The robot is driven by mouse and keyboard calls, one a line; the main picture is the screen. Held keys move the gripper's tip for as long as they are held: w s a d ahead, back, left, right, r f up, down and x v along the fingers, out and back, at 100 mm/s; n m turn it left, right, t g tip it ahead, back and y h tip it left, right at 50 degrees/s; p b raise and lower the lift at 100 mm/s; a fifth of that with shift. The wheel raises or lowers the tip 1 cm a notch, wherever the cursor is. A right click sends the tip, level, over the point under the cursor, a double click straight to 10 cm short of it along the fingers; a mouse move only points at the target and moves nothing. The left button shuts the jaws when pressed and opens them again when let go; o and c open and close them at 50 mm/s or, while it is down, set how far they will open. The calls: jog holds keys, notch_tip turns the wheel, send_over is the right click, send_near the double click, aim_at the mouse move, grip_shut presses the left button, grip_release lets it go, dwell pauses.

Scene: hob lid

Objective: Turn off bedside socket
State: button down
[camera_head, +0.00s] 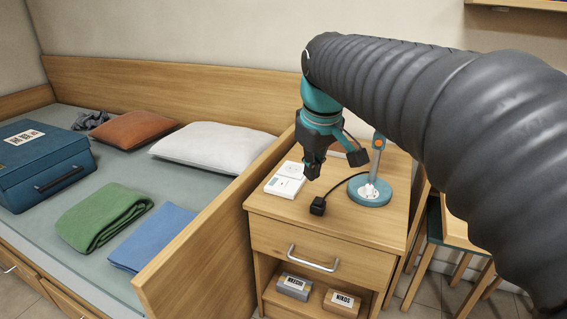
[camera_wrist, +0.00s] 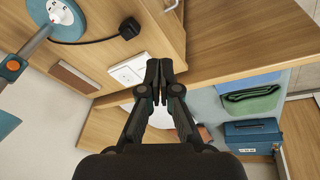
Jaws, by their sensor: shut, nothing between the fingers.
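A white double unit (camera_head: 285,181) lies on the top of the bedside cabinet, near its left edge; it looks like a switch plate beside a socket plate. The unit also shows in the wrist view (camera_wrist: 127,72), just left of my fingertips. My gripper (camera_head: 312,173) is shut and empty, pointing down close to the right side of the unit; I cannot tell if it touches. In the wrist view my gripper (camera_wrist: 160,68) has its fingers together. The switch's position is too small to read.
A black plug (camera_head: 318,206) with a cord lies on the cabinet (camera_head: 335,232). A teal round base (camera_head: 357,194) with a white socket in it stands right of it. The wooden bed side (camera_head: 205,245) rises left of the cabinet. Labelled boxes sit on the shelf below.

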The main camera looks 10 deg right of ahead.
jog(key=s+d+f+m+t, duration=0.1)
jog(key=s+f+m, duration=0.1)
jog(key=s+f, duration=0.4)
jog(key=s+f+m+t, duration=0.1)
jog(key=s+f+m, duration=0.2)
jog(key=s, duration=0.9)
notch_tip(320, 180, down, 3)
jog(key=shift+d+r+m, duration=0.15)
jog(key=shift+d+m, duration=0.15)
jog(key=shift+d, duration=0.05)
jog(key=shift+s+a, duration=0.1)
